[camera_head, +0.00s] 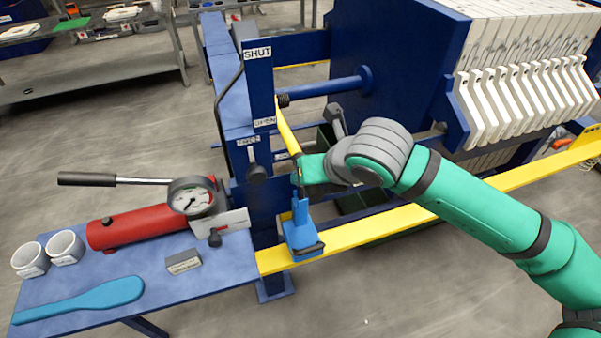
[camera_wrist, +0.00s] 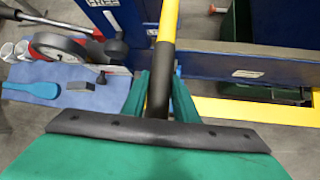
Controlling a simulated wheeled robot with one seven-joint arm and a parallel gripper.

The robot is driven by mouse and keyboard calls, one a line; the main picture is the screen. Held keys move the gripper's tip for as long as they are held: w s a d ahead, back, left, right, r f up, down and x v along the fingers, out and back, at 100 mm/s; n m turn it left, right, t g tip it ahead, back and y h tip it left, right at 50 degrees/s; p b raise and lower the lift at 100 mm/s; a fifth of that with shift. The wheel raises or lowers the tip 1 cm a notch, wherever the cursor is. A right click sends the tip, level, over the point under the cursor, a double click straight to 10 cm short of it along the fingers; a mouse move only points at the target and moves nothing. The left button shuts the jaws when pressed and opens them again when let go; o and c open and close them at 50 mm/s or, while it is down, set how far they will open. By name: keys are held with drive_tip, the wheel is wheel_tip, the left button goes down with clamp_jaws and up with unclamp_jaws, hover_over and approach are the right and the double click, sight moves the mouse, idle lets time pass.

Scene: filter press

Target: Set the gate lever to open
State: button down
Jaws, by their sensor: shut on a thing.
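The gate lever (camera_head: 287,128) is a yellow bar with a dark grip on the blue press post. It slants downward from near the post, and its lower end is below the level of the OPEN label (camera_head: 264,122). The SHUT label (camera_head: 257,53) is higher on the same post. My gripper (camera_head: 299,173) is at the lever's lower end. In the wrist view, the green fingers of my gripper (camera_wrist: 159,85) are shut around the dark grip of the lever (camera_wrist: 160,80), and the yellow bar rises above them. My arm hides part of the press behind it.
A blue side table (camera_head: 160,285) holds a red hand pump (camera_head: 130,228) with a gauge, white cups and a blue paddle. A blue tool (camera_head: 301,235) stands by the yellow rail (camera_head: 380,230) below my gripper. White filter plates (camera_head: 520,100) are at the right.

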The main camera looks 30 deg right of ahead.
drive_tip(key=shift+s+f, duration=0.15)
drive_tip(key=shift+f, duration=0.2)
drive_tip(key=c, duration=1.4)
unclamp_jaws()
drive_tip(key=shift+r, duration=0.1)
drive_tip(key=shift+r, duration=0.1)
drive_tip(key=shift+s+r, duration=0.2)
drive_tip(key=shift+r, duration=0.3)
drive_tip(key=v, duration=0.9)
drive_tip(key=shift+s+r, duration=0.15)
drive_tip(key=shift+s, duration=0.15)
drive_tip(key=shift+w, duration=0.15)
